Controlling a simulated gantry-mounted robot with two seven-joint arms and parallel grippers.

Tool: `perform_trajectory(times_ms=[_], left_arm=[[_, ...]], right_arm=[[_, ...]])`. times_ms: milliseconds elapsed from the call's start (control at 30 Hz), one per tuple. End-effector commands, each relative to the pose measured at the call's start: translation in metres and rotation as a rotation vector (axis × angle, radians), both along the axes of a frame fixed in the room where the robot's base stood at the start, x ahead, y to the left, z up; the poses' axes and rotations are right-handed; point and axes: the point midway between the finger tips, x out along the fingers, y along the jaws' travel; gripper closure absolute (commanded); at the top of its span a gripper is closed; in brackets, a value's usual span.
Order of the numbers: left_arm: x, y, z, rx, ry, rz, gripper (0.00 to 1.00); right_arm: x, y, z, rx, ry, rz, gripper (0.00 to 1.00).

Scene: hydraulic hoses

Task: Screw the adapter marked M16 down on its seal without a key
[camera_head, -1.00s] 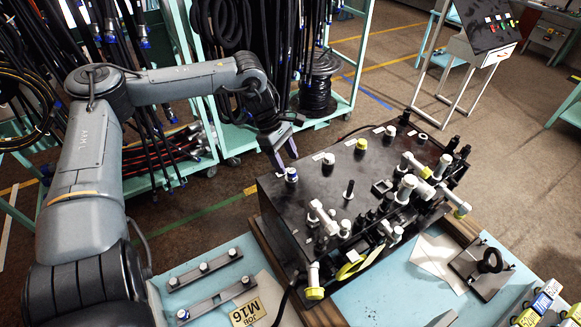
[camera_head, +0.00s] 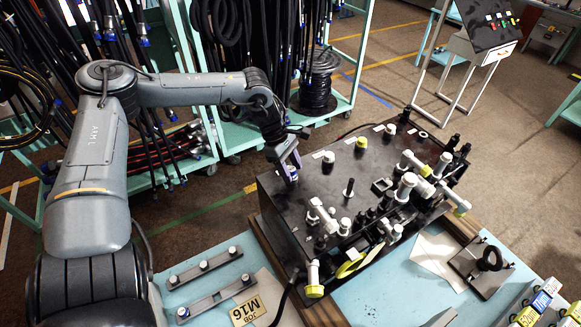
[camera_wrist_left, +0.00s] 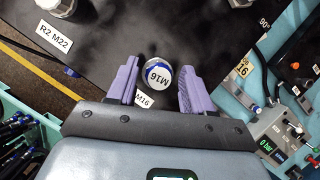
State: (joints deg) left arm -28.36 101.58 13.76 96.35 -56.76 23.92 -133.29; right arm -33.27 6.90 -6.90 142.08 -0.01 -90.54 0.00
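The adapter marked M16 (camera_wrist_left: 158,75) stands on top of the black block (camera_head: 273,192), with a white, blue-rimmed top. An M16 label (camera_wrist_left: 143,99) is beside it on the block. My left gripper (camera_head: 289,164) is over the block's left corner, partly hiding the adapter (camera_head: 293,175) in the head view. In the left wrist view, its two purple fingers (camera_wrist_left: 157,85) are spread on either side of the adapter, with a visible gap on each side. The seal under the adapter is hidden. My right gripper is not in view.
More adapters stand along the block's back edge, one grey-white (camera_head: 328,158) and one yellow-topped (camera_head: 361,144). Several fittings and valves (camera_head: 405,185) crowd its right front. A JOB M16 card (camera_head: 247,311) and two metal bars (camera_head: 205,268) lie on the bench. Hose racks (camera_head: 230,130) stand behind.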

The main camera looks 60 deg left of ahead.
Motion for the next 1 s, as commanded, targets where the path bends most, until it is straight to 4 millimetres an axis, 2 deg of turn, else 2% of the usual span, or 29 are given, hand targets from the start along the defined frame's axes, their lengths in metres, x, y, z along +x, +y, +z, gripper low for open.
perform_trajectory(times_ms=[33, 300, 567, 1000], left_arm=[[0.000, 0.000, 0.000, 0.000, 0.000, 0.000, 0.58], [0.000, 0.000, 0.000, 0.000, 0.001, 0.000, 0.99], [0.000, 0.000, -0.001, 0.002, 0.002, -0.024, 1.00], [0.000, 0.001, -0.003, 0.002, 0.003, -0.167, 1.00]], right_arm=[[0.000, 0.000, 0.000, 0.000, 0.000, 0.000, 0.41], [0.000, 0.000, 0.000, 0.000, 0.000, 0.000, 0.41], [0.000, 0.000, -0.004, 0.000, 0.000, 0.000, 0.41], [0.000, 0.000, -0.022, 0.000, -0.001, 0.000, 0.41]])
